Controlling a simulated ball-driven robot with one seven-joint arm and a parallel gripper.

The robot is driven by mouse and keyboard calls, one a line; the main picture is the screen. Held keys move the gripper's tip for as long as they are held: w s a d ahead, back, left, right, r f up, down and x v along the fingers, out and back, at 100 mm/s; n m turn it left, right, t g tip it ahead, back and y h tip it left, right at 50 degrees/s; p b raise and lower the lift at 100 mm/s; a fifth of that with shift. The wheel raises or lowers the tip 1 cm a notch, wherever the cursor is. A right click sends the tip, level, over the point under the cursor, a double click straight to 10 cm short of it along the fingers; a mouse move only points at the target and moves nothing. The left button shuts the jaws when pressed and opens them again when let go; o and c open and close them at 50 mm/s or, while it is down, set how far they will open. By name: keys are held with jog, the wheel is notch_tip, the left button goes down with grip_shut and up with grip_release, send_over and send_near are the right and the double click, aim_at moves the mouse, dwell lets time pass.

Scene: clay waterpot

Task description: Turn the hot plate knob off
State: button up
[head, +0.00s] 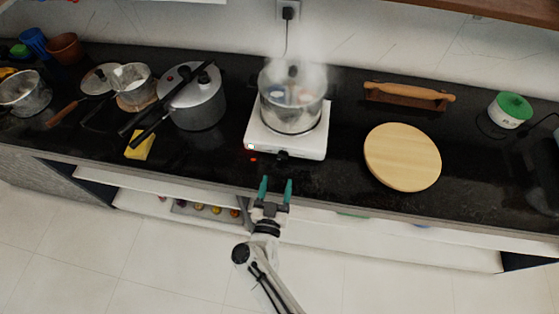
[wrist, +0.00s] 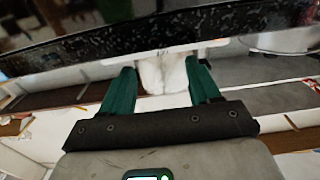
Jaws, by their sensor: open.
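A white hot plate (head: 258,136) sits on the black counter, with a steaming glass pot (head: 291,110) on it. Its black knob (head: 282,155) is on the front face, and a red light glows at the front left corner. My gripper (head: 276,186) is just in front of the counter edge, below the knob in the head view. Its two green fingers are apart with nothing between them. In the wrist view my gripper (wrist: 163,82) is open under the dark counter edge (wrist: 160,40). The knob cannot be made out in the wrist view.
A pressure cooker (head: 199,103) with long black handles and a yellow sponge (head: 141,145) are left of the hot plate. A round wooden board (head: 402,157) is at its right. Open shelves (head: 160,187) lie under the counter. The counter directly before the knob is clear.

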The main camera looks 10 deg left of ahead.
aim_at(282, 159)
jog(key=w+b, duration=0.2)
jog(key=w, duration=0.5)
jog(key=shift+w+d, duration=0.15)
jog(key=shift+w, duration=0.25)
jog(key=c, duration=1)
jog(key=shift+m, duration=0.8)
jog(key=shift+c, duration=0.2)
jog(key=o, duration=1)
jog(key=shift+o, duration=0.2)
